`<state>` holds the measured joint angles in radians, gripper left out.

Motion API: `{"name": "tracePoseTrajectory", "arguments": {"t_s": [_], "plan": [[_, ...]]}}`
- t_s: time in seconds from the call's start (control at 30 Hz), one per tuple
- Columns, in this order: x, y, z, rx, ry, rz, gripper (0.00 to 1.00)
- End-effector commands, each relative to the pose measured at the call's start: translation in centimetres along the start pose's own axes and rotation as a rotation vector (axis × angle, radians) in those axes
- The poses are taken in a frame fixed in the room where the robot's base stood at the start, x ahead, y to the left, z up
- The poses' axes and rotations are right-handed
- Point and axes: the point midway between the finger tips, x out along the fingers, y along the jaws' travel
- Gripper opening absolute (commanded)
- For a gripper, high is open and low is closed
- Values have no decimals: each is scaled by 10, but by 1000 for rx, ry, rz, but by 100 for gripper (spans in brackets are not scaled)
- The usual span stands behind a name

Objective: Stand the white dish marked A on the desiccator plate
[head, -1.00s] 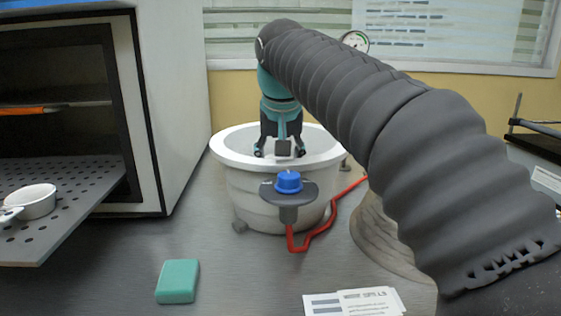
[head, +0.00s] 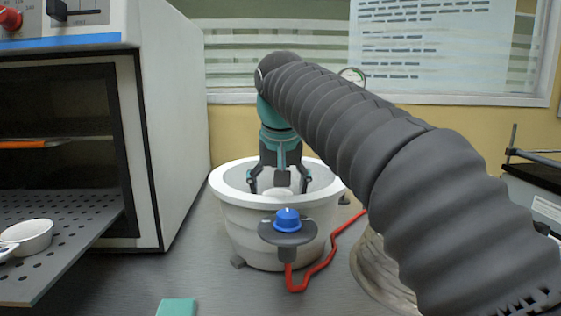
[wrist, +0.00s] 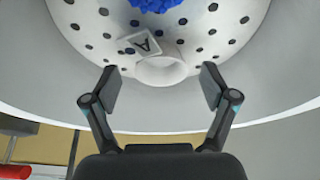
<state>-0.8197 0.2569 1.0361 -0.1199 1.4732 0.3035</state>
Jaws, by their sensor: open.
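The white dish (wrist: 163,72) with its flat tab marked A (wrist: 142,43) stands on the pale perforated desiccator plate (wrist: 222,35) in the wrist view, mouth up. My gripper (wrist: 159,72) is open, with one finger on each side of the dish and a gap at both sides. In the head view my gripper (head: 280,184) reaches down inside the white desiccator bowl (head: 246,222). Its near wall hides the plate and most of the dish there.
Blue granules (wrist: 157,4) show at the top of the wrist view. A blue-knobbed valve (head: 288,220) with a red hose (head: 322,262) fronts the bowl. An open oven (head: 165,120) stands left, another white dish (head: 28,236) on its perforated shelf. A green block (head: 177,307) lies in front.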

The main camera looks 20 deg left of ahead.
Motion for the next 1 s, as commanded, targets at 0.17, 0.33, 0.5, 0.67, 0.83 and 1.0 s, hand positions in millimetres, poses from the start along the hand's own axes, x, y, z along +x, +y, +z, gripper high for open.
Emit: {"name": "tracePoseTrajectory", "arguments": {"t_s": [0.17, 0.33, 0.5, 0.67, 0.83, 1.0], "plan": [[-39, -1, -2, -1, 4, -1, 85], [-70, -1, -1, 0, 4, -1, 85], [-92, 0, -1, 0, 1, 0, 85], [-104, 0, 0, 0, 1, -1, 85], [-107, 0, 0, 0, 0, 0, 85], [-107, 0, 0, 0, 0, 0, 85]]}}
